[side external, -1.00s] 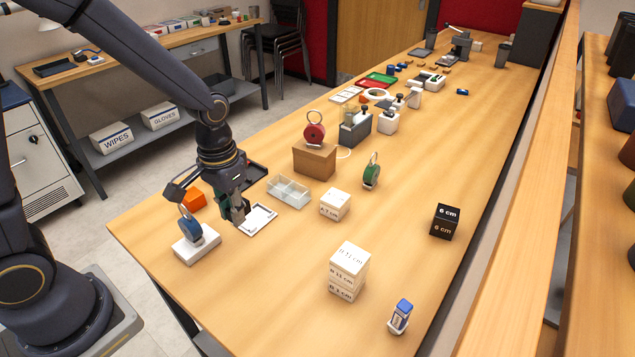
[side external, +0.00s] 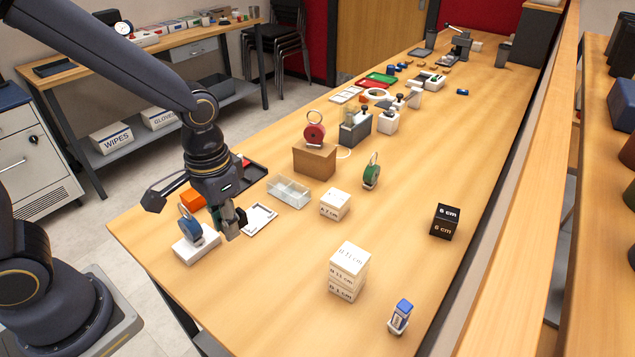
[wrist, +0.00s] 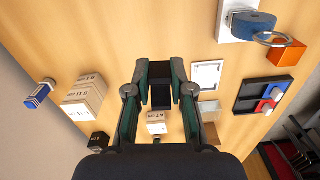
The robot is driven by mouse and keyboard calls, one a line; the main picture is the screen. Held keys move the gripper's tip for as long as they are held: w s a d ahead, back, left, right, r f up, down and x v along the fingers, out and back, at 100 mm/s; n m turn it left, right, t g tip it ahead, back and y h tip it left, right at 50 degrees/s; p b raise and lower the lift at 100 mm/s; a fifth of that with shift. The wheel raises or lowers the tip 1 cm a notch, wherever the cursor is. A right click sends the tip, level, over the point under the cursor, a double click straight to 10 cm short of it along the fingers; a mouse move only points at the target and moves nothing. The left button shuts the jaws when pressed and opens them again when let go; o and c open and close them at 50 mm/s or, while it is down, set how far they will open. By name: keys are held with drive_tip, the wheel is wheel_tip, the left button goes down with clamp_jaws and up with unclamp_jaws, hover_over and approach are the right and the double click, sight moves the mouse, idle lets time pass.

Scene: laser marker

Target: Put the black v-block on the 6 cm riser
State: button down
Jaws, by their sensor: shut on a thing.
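My gripper (side external: 230,224) is near the left side of the bench, beside a white-framed card (side external: 260,217). In the wrist view my gripper (wrist: 159,72) has its two fingers closed on the sides of a dark block, the black v-block (wrist: 160,95). Its groove cannot be made out. In the side view the fingers mostly hide the block, and its height above the bench is hard to tell. The 6 cm riser (side external: 445,221) is a black cube marked "6 cm", standing apart to the right with a bare top. It also shows in the wrist view (wrist: 98,141).
A white block with a blue round piece (side external: 193,243) stands just left of my gripper. A clear tray (side external: 289,191), a small white block (side external: 335,204) and a stack of white blocks (side external: 348,272) stand toward the riser. A blue stamp (side external: 400,316) is at front right.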

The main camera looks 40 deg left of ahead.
approach(293, 242)
drive_tip(key=s+r, duration=0.2)
drive_tip(key=s, duration=0.2)
drive_tip(key=w+f, duration=0.1)
drive_tip(key=f, duration=0.1)
drive_tip(key=w+f, duration=0.2)
drive_tip(key=shift+a, duration=0.1)
drive_tip(key=f, duration=0.1)
drive_tip(key=w+f, duration=0.1)
drive_tip(key=f, duration=0.1)
drive_tip(key=shift+f, duration=0.45)
drive_tip(key=shift+f, duration=0.1)
drive_tip(key=shift+f, duration=0.15)
drive_tip(key=c, duration=1)
unclamp_jaws()
